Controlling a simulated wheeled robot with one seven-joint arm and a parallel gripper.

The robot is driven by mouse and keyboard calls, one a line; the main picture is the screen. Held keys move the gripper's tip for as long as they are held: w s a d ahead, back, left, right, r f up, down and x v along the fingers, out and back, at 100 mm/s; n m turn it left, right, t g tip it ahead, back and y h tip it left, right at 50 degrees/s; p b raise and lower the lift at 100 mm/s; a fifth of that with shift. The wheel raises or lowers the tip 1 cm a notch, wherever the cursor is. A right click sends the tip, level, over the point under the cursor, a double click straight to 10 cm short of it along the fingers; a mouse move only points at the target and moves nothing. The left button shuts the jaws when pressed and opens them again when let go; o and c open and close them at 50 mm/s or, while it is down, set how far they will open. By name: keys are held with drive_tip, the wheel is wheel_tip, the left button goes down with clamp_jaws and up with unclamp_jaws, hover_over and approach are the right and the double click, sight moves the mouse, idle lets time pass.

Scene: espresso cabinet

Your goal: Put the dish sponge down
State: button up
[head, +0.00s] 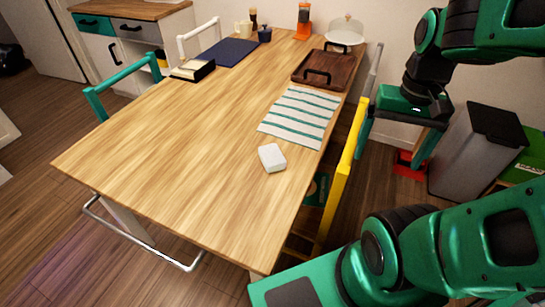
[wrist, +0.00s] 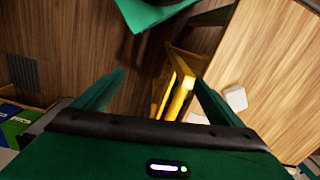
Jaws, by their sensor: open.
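A white dish sponge (head: 272,158) lies on the wooden table (head: 180,130), near its right edge and just in front of a striped towel. It also shows in the wrist view (wrist: 235,98), on the tabletop to the right of my fingers. My gripper (head: 393,150) is off the right side of the table, apart from the sponge, beyond the yellow chair. In the wrist view the two green fingers of my gripper (wrist: 158,88) stand wide apart with nothing held between them.
A yellow chair (head: 343,180) stands at the table's right edge, between my gripper and the sponge. A striped towel (head: 301,116), a wooden tray (head: 322,70) and a dark blue mat (head: 229,52) lie farther back. A grey bin (head: 470,150) stands at the right. The table's front left is clear.

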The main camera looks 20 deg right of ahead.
drive_tip(key=w+a+f+m+y, duration=0.1)
drive_tip(key=w+a+m, duration=0.1)
drive_tip(key=w, duration=0.5)
drive_tip(key=w+a+f+m, duration=0.2)
drive_tip(key=w+m, duration=0.1)
drive_tip(key=w, duration=0.5)
drive_tip(key=m+y, duration=0.3)
drive_tip(key=m, duration=0.3)
approach(273, 153)
drive_tip(key=x, duration=0.9)
drive_tip(key=shift+s+a, duration=0.1)
drive_tip(key=c, duration=1.2)
